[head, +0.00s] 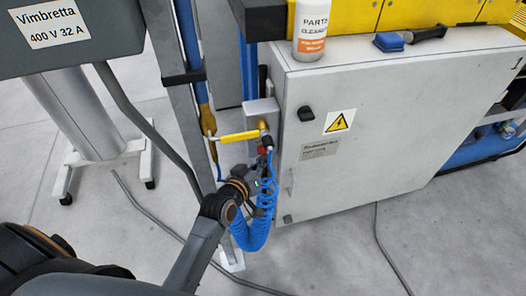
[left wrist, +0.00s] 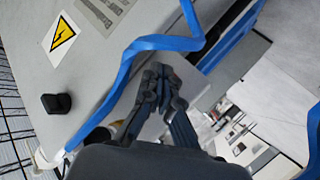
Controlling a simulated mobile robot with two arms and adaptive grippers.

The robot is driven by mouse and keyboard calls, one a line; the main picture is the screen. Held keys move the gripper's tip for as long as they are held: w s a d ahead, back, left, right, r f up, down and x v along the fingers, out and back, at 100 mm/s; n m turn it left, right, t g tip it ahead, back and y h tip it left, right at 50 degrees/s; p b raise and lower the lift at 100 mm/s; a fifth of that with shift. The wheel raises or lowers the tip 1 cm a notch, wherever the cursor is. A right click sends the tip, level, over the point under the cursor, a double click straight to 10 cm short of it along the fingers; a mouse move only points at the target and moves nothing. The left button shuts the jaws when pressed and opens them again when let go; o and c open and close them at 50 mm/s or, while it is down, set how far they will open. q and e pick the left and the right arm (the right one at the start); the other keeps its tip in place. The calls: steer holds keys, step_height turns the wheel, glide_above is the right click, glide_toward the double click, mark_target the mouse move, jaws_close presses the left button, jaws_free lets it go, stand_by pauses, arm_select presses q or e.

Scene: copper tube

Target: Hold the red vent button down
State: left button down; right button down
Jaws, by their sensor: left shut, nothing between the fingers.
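A small red part (head: 262,149), which looks like the vent button, shows just below the yellow lever handle (head: 238,136) on the valve at the cabinet's left side. My left gripper (head: 266,158) is right at it and partly covers it. I cannot tell whether the fingertips touch or press it. In the left wrist view the left gripper's fingers (left wrist: 160,82) are closed together with nothing between them. The red button cannot be made out in that view. A blue coiled hose (head: 262,222) hangs beside the left gripper. My right gripper is not in view.
A grey cabinet (head: 390,130) stands close on the right, with a black knob (head: 306,113) and a warning label (head: 339,121). A grey post (head: 190,110) rises at the left. A white bottle (head: 310,32) stands on top. Dark cables lie on the floor.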

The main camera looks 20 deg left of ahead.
arm_select(q)
steer(key=shift+w+a+r, duration=0.15)
steer(key=shift+w+a, duration=0.3)
steer(key=shift+w, duration=0.15)
stand_by(1.9)
steer(key=shift+s+d, duration=0.1)
steer(key=shift+s, duration=0.05)
stand_by(1.8)
steer(key=shift+s+d+p, duration=0.45)
steer(key=shift+s+p, duration=0.15)
steer(key=shift+s, duration=0.1)
steer(key=shift+f, duration=0.2)
steer(key=s+d+p, duration=0.1)
steer(key=s, duration=0.1)
steer(key=s+d+p, duration=0.1)
steer(key=s, duration=0.1)
steer(key=shift+d, duration=0.4)
